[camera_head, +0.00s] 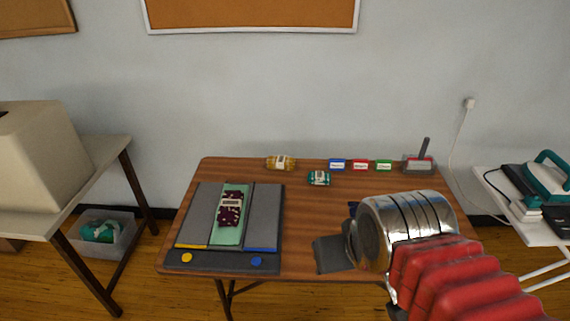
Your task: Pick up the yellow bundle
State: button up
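The yellow bundle (281,163) lies near the back edge of the brown table (300,210), left of its middle. It has a pale label around its middle. My arm comes in from the lower right, and its shiny metal end (408,225) is over the front right of the table. It is well apart from the yellow bundle, to the right and nearer to me. The fingers of my gripper cannot be made out, so its opening is unclear.
A teal bundle (319,178) lies right of the yellow one. A dark red bundle (230,209) lies on a grey tray device (265,212) at the left. Blue, red and green labels (360,166) and a grey handled tool (420,163) line the back. A dark grey piece (331,254) is at the front.

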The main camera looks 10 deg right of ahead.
aim_at(283, 163)
jog(key=i, duration=1)
